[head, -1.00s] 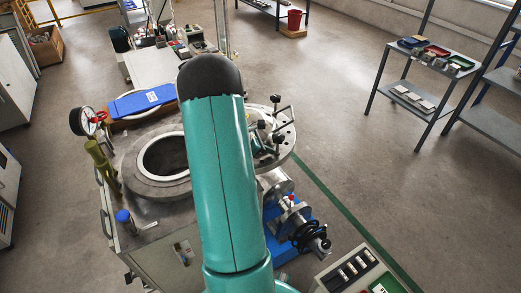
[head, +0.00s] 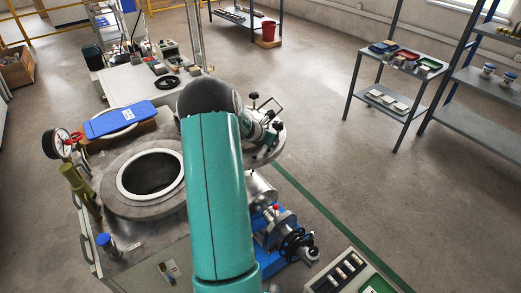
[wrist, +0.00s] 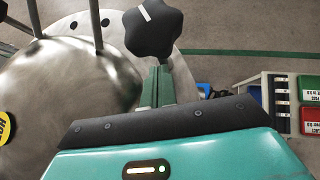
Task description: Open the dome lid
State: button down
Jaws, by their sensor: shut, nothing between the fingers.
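The dome lid is a shiny metal dome (wrist: 70,85) with a pale holed flange, upright rods and a yellow label in the wrist view. In the head view its flange (head: 268,152) shows to the right of the round vessel (head: 118,195), partly hidden by my arm. The vessel's mouth is uncovered and dark inside. A black star-shaped knob (wrist: 154,30) stands at the flange. My gripper (wrist: 158,75) is shut and empty, its fingertips just below the knob in the picture and beside the dome. I cannot tell whether they touch the knob.
A valve with a black handwheel (head: 293,243) is at the lower right. A control box (head: 350,272) stands nearby. Floor to the right is clear up to the shelves (head: 400,98).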

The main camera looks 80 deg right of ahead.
aim_at(275, 132)
jog(key=d, duration=0.3)
jog(key=shift+s+d+n+t, duration=0.3)
jog(key=shift+d+n, duration=0.1)
jog(key=shift+r, duration=0.1)
jog(key=v, duration=1.3)
jog(key=shift+a, duration=0.4)
jog(key=shift+w+r, duration=0.15)
